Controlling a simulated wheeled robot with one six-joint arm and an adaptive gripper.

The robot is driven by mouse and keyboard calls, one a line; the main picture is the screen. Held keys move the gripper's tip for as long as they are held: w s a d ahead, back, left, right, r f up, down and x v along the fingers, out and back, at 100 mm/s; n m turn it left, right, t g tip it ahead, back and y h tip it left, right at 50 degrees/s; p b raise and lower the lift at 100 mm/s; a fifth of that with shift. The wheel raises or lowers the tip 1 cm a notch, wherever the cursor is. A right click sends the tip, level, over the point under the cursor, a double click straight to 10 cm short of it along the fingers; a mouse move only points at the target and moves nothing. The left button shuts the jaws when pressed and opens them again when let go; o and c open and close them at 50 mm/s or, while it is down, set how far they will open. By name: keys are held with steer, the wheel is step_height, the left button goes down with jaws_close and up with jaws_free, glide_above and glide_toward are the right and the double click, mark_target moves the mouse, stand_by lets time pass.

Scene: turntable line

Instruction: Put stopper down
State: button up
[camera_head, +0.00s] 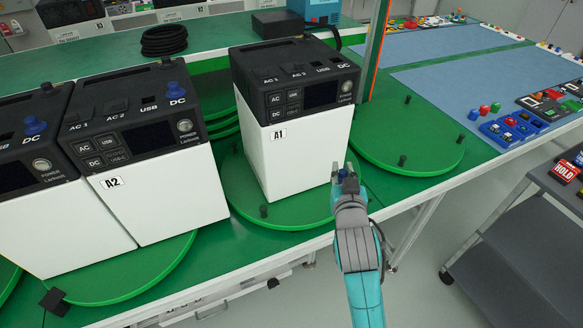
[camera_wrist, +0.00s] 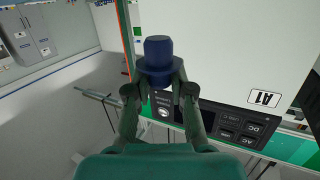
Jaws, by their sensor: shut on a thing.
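My gripper (camera_head: 346,180) is to the right of the white and black unit labelled A1 (camera_head: 290,150), near its lower right edge and above the front of its green turntable (camera_head: 240,190). It is shut on a dark blue stopper (camera_wrist: 158,52), which stands out beyond the fingertips in the wrist view. In the head view only a small blue part of the stopper (camera_head: 343,174) shows between the fingers. The unit A1 also shows in the wrist view (camera_wrist: 225,50), beside and behind the stopper. Blue stoppers sit on top of unit A2 (camera_head: 175,90) and the unit at far left (camera_head: 34,125).
An empty green turntable (camera_head: 420,145) with black pegs lies to the right. Beyond it is a blue mat (camera_head: 450,80) with coloured small parts and a blue tray (camera_head: 513,128). A grey cart (camera_head: 520,240) stands at the right. A coiled black cable (camera_head: 164,40) lies behind.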

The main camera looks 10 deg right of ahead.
steer(key=s+f+n, duration=0.1)
steer(key=s+f, duration=1)
glide_toward(330, 177)
steer(key=shift+y, duration=0.4)
steer(key=w+r, duration=0.1)
steer(key=w, duration=0.1)
steer(key=w+d+r, duration=0.1)
steer(key=w+r, duration=0.1)
steer(key=shift+w, duration=0.2)
steer(key=shift+f, duration=1.8)
steer(key=o, duration=0.8)
steer(key=shift+f, duration=0.1)
steer(key=shift+o, duration=0.2)
steer(key=s+a+r, duration=0.1)
steer(key=s+r, duration=0.1)
steer(key=s, duration=0.9)
steer(key=shift+s, duration=0.4)
